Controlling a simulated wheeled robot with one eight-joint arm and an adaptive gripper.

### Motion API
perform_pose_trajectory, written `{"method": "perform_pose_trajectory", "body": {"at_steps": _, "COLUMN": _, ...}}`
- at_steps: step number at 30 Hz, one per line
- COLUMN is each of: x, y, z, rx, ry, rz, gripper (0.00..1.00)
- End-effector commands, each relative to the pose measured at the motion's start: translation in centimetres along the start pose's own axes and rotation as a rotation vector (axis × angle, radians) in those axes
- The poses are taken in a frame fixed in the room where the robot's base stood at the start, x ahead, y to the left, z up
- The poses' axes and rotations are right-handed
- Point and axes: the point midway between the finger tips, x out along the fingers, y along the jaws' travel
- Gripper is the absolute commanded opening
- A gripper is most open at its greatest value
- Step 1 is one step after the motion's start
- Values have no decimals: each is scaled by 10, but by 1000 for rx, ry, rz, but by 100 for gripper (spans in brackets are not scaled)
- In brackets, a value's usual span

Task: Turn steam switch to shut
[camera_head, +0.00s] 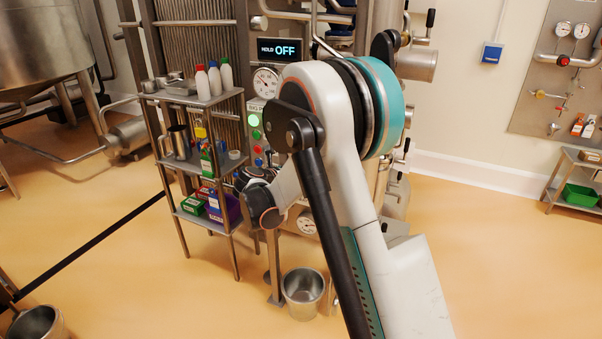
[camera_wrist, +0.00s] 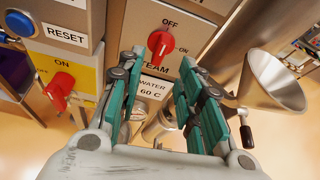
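The steam switch (camera_wrist: 160,43) is a red knob on a beige panel in the wrist view. OFF is printed above it, ON appears to its right, and STEAM is partly hidden below. I cannot tell for sure which mark the knob points to. My gripper (camera_wrist: 160,64) has its two teal-and-black fingers apart, with the knob seen between and just beyond the tips. Nothing is between the fingers, and I see no clear contact with the knob. In the head view my arm hides the switch and gripper.
A second red switch (camera_wrist: 62,87) with an ON label is at the left, below a blue RESET button (camera_wrist: 20,22). A metal funnel (camera_wrist: 272,82) is at the right. In the head view a loaded shelf rack (camera_head: 205,99) stands left of my arm, and a bucket (camera_head: 302,291) stands below.

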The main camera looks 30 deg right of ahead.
Motion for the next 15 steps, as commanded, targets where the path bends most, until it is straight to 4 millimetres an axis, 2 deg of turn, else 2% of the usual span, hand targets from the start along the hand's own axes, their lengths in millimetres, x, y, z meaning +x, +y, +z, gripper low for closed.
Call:
{"method": "perform_pose_trajectory", "body": {"at_steps": 1, "x": -11, "y": 1, "z": 0, "rx": -1, "ry": 0, "rz": 3, "gripper": 33}}
{"method": "perform_pose_trajectory", "body": {"at_steps": 6, "x": -36, "y": 1, "z": 0, "rx": 0, "ry": -1, "rz": 2, "gripper": 33}}
{"method": "perform_pose_trajectory", "body": {"at_steps": 10, "x": -46, "y": 0, "z": 0, "rx": -1, "ry": -1, "rz": 0, "gripper": 33}}
{"method": "perform_pose_trajectory", "body": {"at_steps": 15, "x": -50, "y": 0, "z": 0, "rx": 0, "ry": 0, "rz": 0, "gripper": 33}}
